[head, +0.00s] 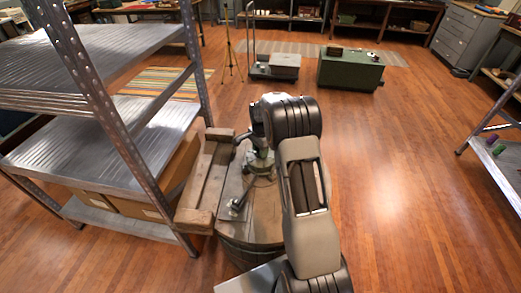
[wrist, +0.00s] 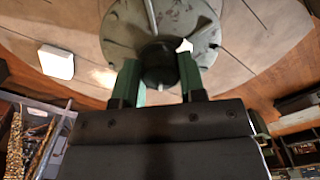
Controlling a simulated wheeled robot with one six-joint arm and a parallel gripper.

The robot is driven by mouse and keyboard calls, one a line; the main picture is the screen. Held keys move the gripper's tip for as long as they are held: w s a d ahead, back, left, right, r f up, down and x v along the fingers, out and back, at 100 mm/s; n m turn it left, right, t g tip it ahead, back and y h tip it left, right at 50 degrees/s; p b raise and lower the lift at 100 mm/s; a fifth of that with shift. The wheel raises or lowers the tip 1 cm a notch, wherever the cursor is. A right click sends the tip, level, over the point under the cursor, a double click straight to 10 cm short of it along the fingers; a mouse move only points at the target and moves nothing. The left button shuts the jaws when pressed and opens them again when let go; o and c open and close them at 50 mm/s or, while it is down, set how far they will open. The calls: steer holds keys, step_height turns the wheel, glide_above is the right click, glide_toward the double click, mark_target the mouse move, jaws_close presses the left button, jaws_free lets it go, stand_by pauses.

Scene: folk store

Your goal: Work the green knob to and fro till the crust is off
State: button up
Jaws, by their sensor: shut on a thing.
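In the wrist view, my gripper (wrist: 160,76) has its two green-edged fingers on either side of a dark round knob (wrist: 158,62), and is shut on it. The knob looks almost black in shadow, so its green colour is hard to tell. Behind it is a round grey-green bolted flange (wrist: 125,32) on a round wooden top. In the head view, the grey-green fitting (head: 260,160) stands on the wooden barrel (head: 238,222). My arm hides part of it, and the grip is not clear there. I cannot make out any crust with certainty.
A small white block (wrist: 57,62) lies on the wooden top. A wooden frame (head: 205,175) stands close left of the barrel, beside a metal shelf (head: 110,150). A green chest (head: 350,70) stands farther back.

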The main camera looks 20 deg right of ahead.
steer(key=n+b, duration=0.1)
steer(key=n, duration=0.9)
steer(key=shift+s+d+n, duration=0.1)
steer(key=shift+n, duration=0.3)
steer(key=n, duration=0.5)
steer(key=shift+b, duration=0.35)
steer(key=shift+d+n, duration=0.1)
steer(key=shift+n, duration=2.3)
steer(key=o, duration=0.9)
steer(key=shift+r, duration=0.15)
